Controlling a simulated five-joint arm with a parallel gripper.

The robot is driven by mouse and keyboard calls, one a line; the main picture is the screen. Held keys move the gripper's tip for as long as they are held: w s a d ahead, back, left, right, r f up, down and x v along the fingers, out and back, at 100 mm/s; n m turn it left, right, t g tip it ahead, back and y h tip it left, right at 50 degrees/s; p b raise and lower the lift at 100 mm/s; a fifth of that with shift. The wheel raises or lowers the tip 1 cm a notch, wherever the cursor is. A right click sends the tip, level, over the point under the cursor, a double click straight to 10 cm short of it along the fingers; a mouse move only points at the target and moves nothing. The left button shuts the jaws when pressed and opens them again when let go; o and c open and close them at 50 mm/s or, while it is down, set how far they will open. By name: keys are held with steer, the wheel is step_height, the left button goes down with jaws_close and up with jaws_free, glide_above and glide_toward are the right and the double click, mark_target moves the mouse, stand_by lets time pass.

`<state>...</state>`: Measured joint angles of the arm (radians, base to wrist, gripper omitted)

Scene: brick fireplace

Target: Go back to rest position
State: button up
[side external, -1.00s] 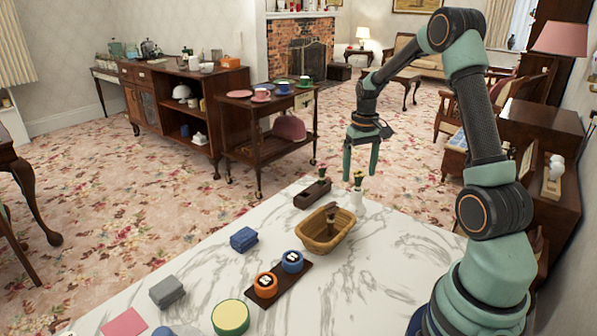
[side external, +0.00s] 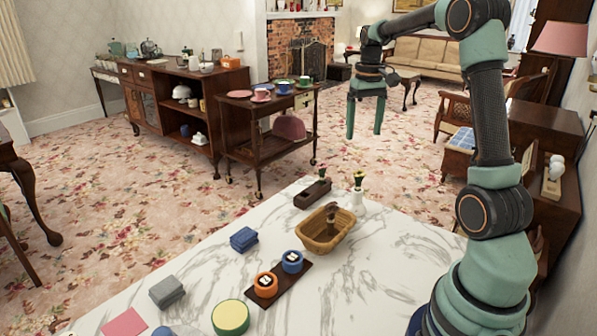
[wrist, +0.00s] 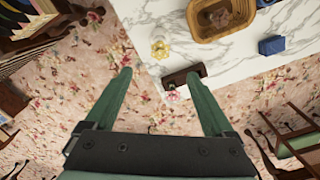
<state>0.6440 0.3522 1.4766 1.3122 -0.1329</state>
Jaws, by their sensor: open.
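My gripper (side external: 364,134) hangs open and empty in the side external view, fingers pointing down, well above the far end of the marble table (side external: 400,247). In the wrist view my gripper (wrist: 162,82) has its two green fingers wide apart with nothing between them. Below it are the table's edge, a dark narrow tray (wrist: 183,77) and a small yellow flower (wrist: 160,49). A wicker basket (side external: 318,241) with a dark brown object (side external: 332,213) in it stands on the table, apart from my gripper.
A wooden trolley (side external: 262,150) stands beyond. The air around my gripper is clear.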

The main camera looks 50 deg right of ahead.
steer(key=s+a+r+n+t, duration=0.1)
steer(key=a+r+n+t, duration=0.25)
steer(key=a, duration=1.25)
steer(key=s+a+n+t, duration=0.1)
steer(key=s+a, duration=0.2)
steer(key=a, duration=0.2)
steer(key=s+a+f+n+t, duration=0.1)
steer(key=s+a, duration=0.2)
steer(key=a, duration=0.3)
steer(key=shift+s+f, duration=0.2)
steer(key=shift+s, duration=0.05)
